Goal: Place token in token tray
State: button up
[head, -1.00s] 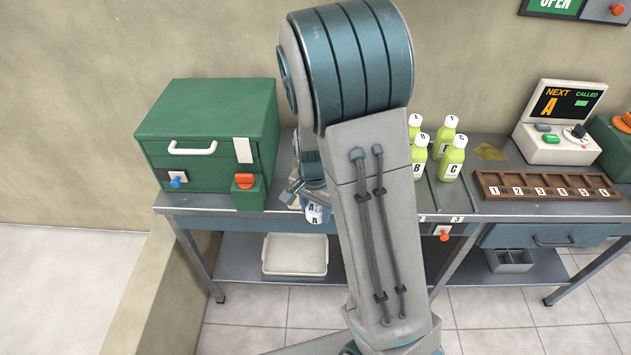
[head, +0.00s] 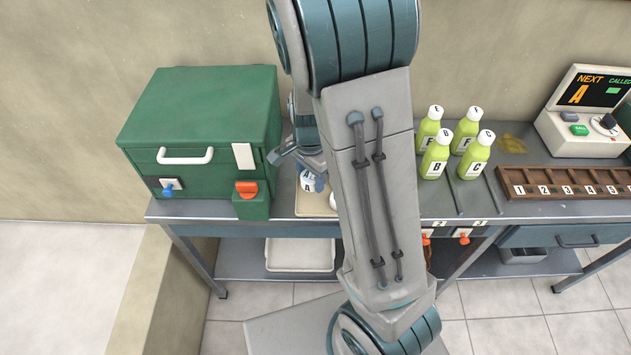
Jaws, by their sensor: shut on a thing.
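A white and blue token marked A (head: 308,184) shows just left of my arm, partly hidden by it. My gripper (head: 303,168) is shut on it. The token appears over or in a cream tray (head: 305,208) on the table to the right of the green cabinet; I cannot tell whether it touches the tray. My arm hides the right part of that tray and much of the gripper. A brown rack (head: 560,193) with numbered slots lies at the far right.
The green cabinet (head: 200,120) stands close left of my gripper. Several green juice bottles (head: 434,155) stand right of my arm, behind thin rails. A console (head: 585,125) reads "NEXT A". A pale bin (head: 290,255) sits on the lower shelf.

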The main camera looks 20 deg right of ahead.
aim_at(311, 204)
notch_tip(311, 204, down, 8)
jog(key=shift+f+b, duration=0.1)
jog(key=shift+b, duration=0.25)
jog(key=o, duration=0.5)
jog(key=shift+f, duration=0.15)
jog(key=shift+o, duration=0.9)
